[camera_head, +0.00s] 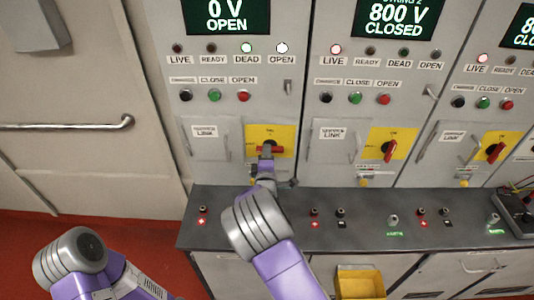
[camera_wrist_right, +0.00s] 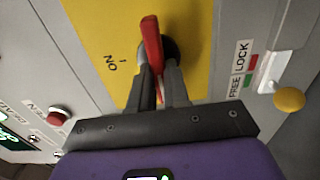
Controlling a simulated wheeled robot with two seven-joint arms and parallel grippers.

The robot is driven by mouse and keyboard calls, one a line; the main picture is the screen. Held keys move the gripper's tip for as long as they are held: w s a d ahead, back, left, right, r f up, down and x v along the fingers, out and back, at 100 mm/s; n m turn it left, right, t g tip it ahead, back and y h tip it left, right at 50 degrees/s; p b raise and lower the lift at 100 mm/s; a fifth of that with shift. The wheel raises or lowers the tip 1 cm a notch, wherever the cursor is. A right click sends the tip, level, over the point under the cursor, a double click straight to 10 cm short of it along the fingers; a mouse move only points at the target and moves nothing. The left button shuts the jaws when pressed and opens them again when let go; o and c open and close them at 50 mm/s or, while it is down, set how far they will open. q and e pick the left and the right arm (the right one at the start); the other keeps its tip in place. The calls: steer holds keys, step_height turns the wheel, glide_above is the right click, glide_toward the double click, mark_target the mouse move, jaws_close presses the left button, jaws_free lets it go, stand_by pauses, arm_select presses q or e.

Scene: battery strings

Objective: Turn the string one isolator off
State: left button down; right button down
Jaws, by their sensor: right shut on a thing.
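The string one isolator is a red handle (camera_head: 277,149) on a yellow plate (camera_head: 287,132) low on the left cabinet. The handle lies roughly level in the head view. My right gripper (camera_head: 267,152) is shut on this handle. In the right wrist view the red handle (camera_wrist_right: 151,40) stands between the two dark fingers (camera_wrist_right: 158,76), in front of a round black hub. The fingers hide part of the handle. My left arm shows at the lower left, but its gripper is out of view.
The left display (camera_head: 227,16) reads 0 V OPEN, with DEAD and OPEN lamps lit. A yellow knob (camera_wrist_right: 289,99) sits by a FREE/LOCK label. A dark bench (camera_head: 365,207) runs below.

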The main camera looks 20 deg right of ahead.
steer(key=c, duration=1.1)
jaws_free()
steer(key=v, duration=0.7)
steer(key=shift+s, duration=0.3)
steer(key=shift+a, duration=0.1)
